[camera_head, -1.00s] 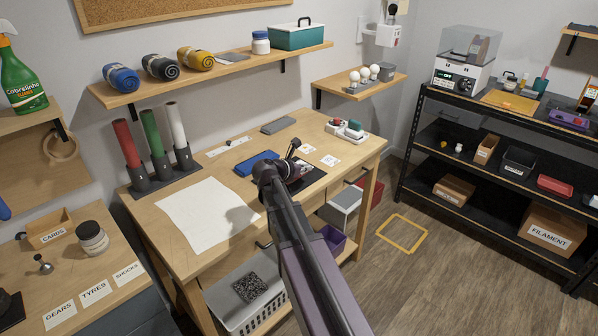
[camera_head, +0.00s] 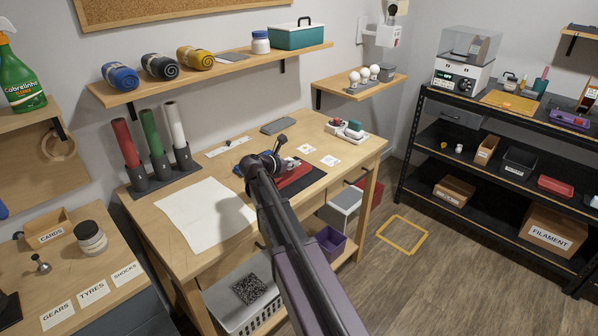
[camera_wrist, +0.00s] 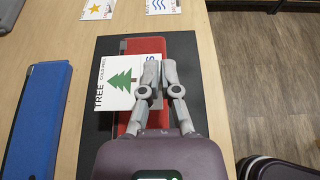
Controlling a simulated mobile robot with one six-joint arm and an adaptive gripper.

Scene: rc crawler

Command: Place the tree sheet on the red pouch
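The tree sheet (camera_wrist: 118,82) is a white sheet with a green tree and the word TREE. In the wrist view it overlaps the red pouch (camera_wrist: 145,46), which shows above and below it. The pouch lies on a black mat (camera_wrist: 201,80). My gripper (camera_wrist: 166,70) is over the pouch at the sheet's right edge, its fingers close together at the tips. A white patch with blue marks shows beside the left finger. Whether the fingers pinch the sheet, and whether it touches the pouch, I cannot tell. In the head view my gripper (camera_head: 262,163) hides part of the pouch (camera_head: 299,177).
A blue pouch (camera_wrist: 38,115) lies left of the mat. A star card (camera_wrist: 99,7) and a wave card (camera_wrist: 163,6) lie beyond it. A large white sheet (camera_head: 205,217) covers the bench's left part. A caddy (camera_head: 346,129) stands at the bench's far right corner.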

